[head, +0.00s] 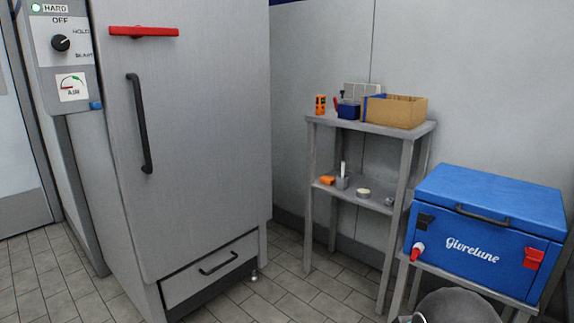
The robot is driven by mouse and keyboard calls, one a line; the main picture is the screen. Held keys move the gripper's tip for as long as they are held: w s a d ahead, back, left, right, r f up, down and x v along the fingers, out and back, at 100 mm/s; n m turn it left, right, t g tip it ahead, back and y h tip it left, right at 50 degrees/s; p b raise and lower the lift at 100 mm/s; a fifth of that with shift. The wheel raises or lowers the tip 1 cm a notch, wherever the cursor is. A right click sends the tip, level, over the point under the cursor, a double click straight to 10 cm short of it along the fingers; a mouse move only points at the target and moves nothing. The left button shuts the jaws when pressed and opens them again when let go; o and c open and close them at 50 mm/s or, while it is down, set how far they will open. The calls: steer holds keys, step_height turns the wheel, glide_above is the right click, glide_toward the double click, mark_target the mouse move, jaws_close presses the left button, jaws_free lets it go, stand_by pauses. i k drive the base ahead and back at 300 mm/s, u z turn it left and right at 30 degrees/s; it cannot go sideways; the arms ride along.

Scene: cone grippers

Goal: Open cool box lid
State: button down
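The blue cool box (463,262) stands at the right on a low grey stand, its front marked "Givrelune". Its blue lid (490,190) lies flat and shut on top. A dark handle (482,215) runs along the lid's front edge. A black latch (425,221) sits at the front's upper left and a red latch (533,258) at its right; I cannot tell whether either is fastened. A red and white tap (417,252) sticks out at the lower left. My gripper is not clearly in view.
A grey shelf stand (330,122) left of the box holds an open cardboard box (394,111), a small blue bin (348,109) and small items. A tall grey cabinet (200,150) fills the left. Tiled floor (285,300) between them is clear.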

mark_target(493, 199)
steer(key=z, duration=0.6)
steer(key=k, duration=0.45)
steer(key=z, duration=0.75)
steer(key=i, duration=0.5)
